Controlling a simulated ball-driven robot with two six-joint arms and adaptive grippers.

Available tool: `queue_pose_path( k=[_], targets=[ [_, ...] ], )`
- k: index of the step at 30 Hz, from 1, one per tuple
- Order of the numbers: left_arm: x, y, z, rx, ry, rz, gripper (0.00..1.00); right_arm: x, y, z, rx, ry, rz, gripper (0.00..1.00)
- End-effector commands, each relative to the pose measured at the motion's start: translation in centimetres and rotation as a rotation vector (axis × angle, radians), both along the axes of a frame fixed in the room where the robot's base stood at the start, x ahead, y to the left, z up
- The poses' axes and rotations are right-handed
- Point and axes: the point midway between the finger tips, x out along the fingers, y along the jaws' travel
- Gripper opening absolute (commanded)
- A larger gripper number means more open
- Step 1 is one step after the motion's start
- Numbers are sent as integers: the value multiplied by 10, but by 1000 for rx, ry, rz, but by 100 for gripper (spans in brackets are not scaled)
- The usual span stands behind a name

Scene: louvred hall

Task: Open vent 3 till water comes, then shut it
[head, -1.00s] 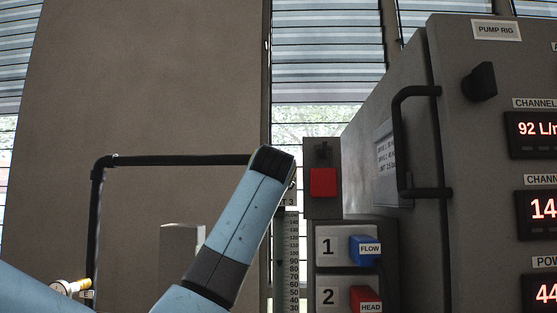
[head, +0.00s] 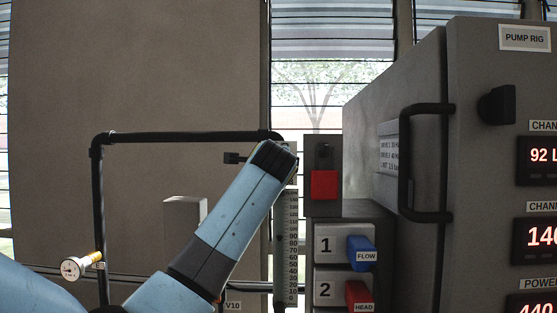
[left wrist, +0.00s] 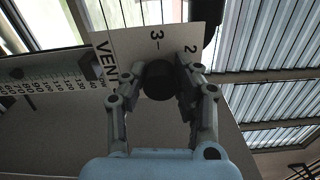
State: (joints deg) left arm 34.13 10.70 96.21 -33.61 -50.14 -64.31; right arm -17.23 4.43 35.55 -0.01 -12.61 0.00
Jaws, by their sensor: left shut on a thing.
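In the left wrist view, my left gripper (left wrist: 160,88) has its two fingers closed on either side of a round black knob (left wrist: 159,76). The knob sits in front of a pale plate (left wrist: 133,47) that reads "VENT" and "3", turned on its side. In the head view, my blue left arm reaches up from the lower left to the pipe's right end, and its wrist hides the gripper and the knob. I see no water in either view. My right gripper is not in view.
A black pipe (head: 190,138) runs above the arm, with a gauge (head: 74,269) at lower left. A graduated scale (head: 291,245) stands right of the arm. Close beside it are a red block (head: 324,184), FLOW (head: 361,249) and HEAD (head: 360,295) handles, and the pump rig cabinet (head: 470,75).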

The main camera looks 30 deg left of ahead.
Motion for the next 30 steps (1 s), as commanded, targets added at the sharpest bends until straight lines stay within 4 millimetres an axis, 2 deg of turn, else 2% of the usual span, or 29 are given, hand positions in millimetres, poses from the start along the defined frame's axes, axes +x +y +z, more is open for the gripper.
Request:
queue_pose_path(
  k=[2,3,8,17,30],
  targets=[
    [0,0,-1,0,4,-1,0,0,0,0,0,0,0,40],
    [0,0,-1,-1,3,-1,34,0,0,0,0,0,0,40],
    [0,0,-1,-2,3,-1,55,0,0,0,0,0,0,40],
    [-2,-1,-1,-2,1,-1,56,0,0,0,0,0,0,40],
    [-48,-30,-1,-2,0,-2,56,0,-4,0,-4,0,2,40]
  ],
)
